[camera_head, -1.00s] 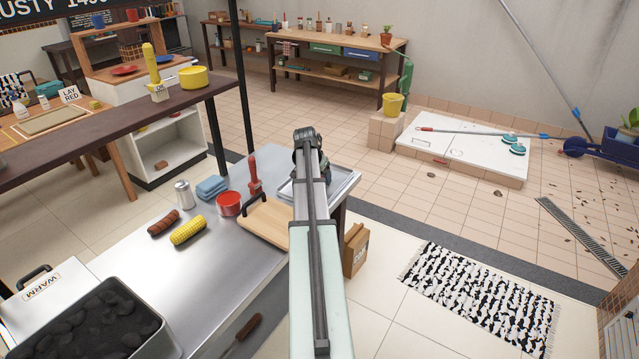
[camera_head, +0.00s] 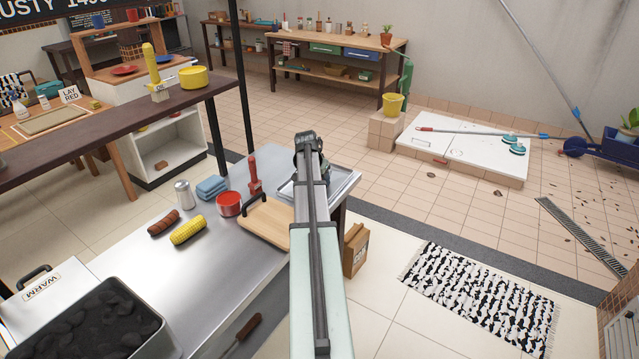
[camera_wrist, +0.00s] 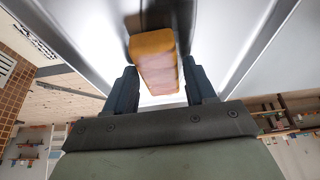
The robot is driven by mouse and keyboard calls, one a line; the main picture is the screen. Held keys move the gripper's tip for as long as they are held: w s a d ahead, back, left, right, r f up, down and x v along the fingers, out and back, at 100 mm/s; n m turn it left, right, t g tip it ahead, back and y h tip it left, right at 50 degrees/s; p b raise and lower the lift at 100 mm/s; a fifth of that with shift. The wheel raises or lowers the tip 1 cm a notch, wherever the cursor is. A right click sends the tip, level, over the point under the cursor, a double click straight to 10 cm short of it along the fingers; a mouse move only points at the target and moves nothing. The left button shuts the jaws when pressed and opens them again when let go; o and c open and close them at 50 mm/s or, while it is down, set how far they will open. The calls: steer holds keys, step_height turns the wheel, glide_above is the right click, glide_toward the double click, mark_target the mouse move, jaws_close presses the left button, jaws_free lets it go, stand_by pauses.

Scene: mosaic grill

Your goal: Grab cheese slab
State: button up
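In the wrist view an orange block with paler pinkish sides (camera_wrist: 155,62), which looks like the cheese slab, lies over a shiny metal tray (camera_wrist: 95,30). My gripper (camera_wrist: 163,80) has its two dark fingers on either side of the block. Each finger is very close to a side, and I cannot tell whether they touch or squeeze it. In the head view my arm hides the slab. The metal tray (camera_head: 348,184) shows only partly behind the arm, at the far right end of the steel counter.
Left of my arm on the counter (camera_head: 150,255) are a wooden board (camera_head: 268,228), a red pot (camera_head: 229,205), a red-handled item (camera_head: 254,178), a blue cloth (camera_head: 212,188), a shaker (camera_head: 184,194), corn (camera_head: 187,231) and a sausage (camera_head: 163,223). A black post (camera_head: 243,90) stands behind.

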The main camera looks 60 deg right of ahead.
steer(key=c, duration=0.8)
